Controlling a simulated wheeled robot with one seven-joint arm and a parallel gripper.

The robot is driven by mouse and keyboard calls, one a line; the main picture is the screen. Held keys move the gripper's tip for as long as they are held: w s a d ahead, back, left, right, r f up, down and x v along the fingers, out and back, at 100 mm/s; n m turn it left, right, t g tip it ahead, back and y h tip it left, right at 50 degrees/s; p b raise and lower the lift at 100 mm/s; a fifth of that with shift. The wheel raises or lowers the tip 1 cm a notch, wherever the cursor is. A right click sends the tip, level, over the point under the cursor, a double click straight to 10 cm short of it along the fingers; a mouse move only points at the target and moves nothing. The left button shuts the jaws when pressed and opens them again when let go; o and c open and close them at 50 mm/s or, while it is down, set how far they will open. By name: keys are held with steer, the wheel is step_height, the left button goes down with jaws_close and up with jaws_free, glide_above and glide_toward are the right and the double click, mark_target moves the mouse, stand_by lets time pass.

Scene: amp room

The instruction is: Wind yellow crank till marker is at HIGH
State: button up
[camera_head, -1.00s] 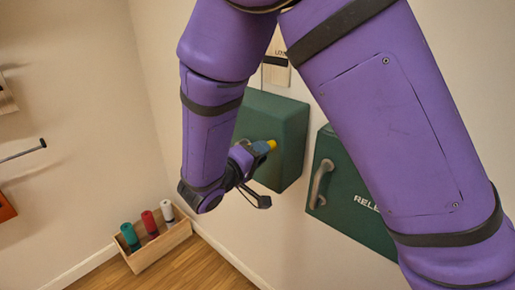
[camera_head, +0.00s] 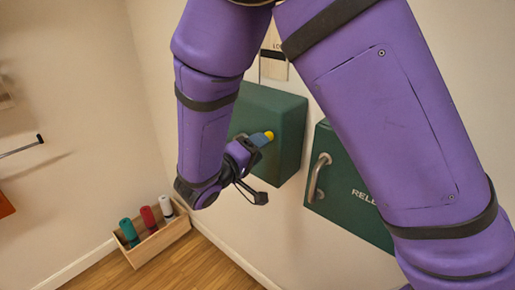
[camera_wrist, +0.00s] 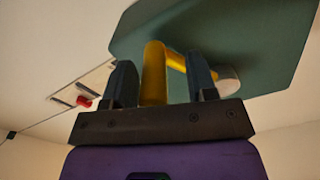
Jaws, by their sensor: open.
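The yellow crank (camera_wrist: 155,75) is on the face of a dark green wall box (camera_wrist: 245,35). In the wrist view its upright yellow handle stands between the two dark fingers of my gripper (camera_wrist: 160,85), with a gap visible on each side. A yellow arm runs from the handle to a pale round hub (camera_wrist: 228,79). In the head view the crank's yellow end (camera_head: 268,135) shows beside my gripper (camera_head: 255,168) at the green box (camera_head: 283,105). My gripper is open around the handle. A plate with a red marker (camera_wrist: 84,102) shows left of the box in the wrist view; its lettering is unreadable.
A second green box with a metal handle (camera_head: 318,178) and partly hidden lettering hangs to the right. A wooden tray (camera_head: 165,240) with teal, red and white cylinders stands on the floor at lower left. My purple arm covers much of the head view.

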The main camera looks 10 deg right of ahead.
steer(key=v, duration=1)
steer(key=shift+a, duration=0.15)
